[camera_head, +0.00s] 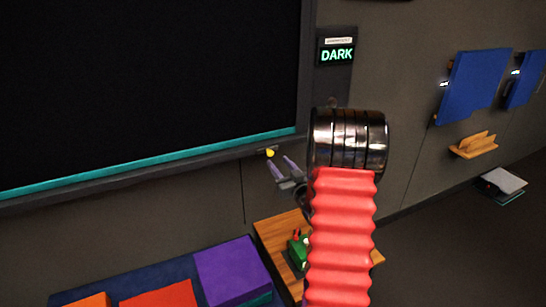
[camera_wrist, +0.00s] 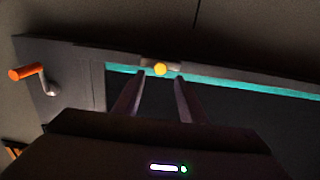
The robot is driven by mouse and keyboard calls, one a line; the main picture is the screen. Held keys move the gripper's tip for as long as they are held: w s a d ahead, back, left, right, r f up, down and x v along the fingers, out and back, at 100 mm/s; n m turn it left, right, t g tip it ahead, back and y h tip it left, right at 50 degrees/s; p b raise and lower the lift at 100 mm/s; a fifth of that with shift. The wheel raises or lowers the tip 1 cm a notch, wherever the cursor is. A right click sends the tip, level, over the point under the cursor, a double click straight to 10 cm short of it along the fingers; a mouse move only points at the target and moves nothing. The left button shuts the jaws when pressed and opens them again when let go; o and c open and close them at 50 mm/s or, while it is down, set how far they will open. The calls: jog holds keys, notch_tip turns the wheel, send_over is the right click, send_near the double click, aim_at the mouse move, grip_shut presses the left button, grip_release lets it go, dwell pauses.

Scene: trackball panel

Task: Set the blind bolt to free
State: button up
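The blind bolt shows as a small yellow knob (camera_head: 270,153) on the bottom rail of a large black blind (camera_head: 150,80) with a teal strip. In the wrist view, the yellow knob (camera_wrist: 160,69) sits on a small pale plate, just beyond and between my fingertips. My gripper (camera_head: 280,163) is open and empty, its two purple-grey fingers pointing at the knob. It also shows in the wrist view (camera_wrist: 160,77). The fingers appear apart from the knob; the exact gap cannot be told.
A lit display (camera_head: 337,55) reads DARK beside the blind. An orange-handled crank (camera_wrist: 35,75) shows left in the wrist view. Below are a wooden table (camera_head: 275,235) with a green object (camera_head: 298,250) and a purple block (camera_head: 232,270). Blue panels (camera_head: 475,85) hang at right.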

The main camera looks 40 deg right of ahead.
aim_at(271, 154)
jog(key=shift+x, duration=3.1)
jog(key=shift+f, duration=0.1)
jog(key=shift+c, duration=0.4)
grip_shut()
